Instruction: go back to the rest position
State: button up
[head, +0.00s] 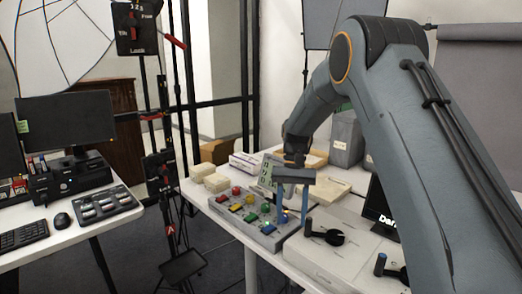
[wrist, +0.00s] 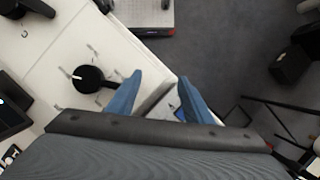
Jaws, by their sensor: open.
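My gripper (head: 295,222) is at the end of my arm, which reaches from the right side of the head view down over the white table (head: 193,193). Its two blue fingers point down and stand apart, with nothing seen held between them. They are close to the right end of a grey panel with coloured buttons (head: 233,222); I cannot tell whether they touch anything. In the wrist view my gripper (wrist: 157,90) also shows spread blue fingers, over the table edge and dark floor.
A pale flat unit with a black round knob (head: 325,237) lies right of the fingers. Pale boxes (head: 216,183) stand behind the panel. A second desk with a monitor (head: 68,122) and a black stand (head: 180,268) are left. Dark floor (wrist: 215,40) lies beyond the table.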

jog(key=shift+s+d+r, duration=0.2)
jog(key=shift+s+d, duration=0.2)
jog(key=shift+s, duration=0.1)
jog(key=s+d+n+t, duration=0.1)
jog(key=s+d, duration=0.3)
jog(key=s, duration=0.9)
jog(key=s+d+t, duration=0.3)
jog(key=s+d, duration=0.2)
jog(key=s, duration=0.8)
jog(key=shift+s+d+n+t+h, duration=0.15)
jog(key=shift+d+n+t+h, duration=0.15)
jog(key=shift+n+t, duration=0.1)
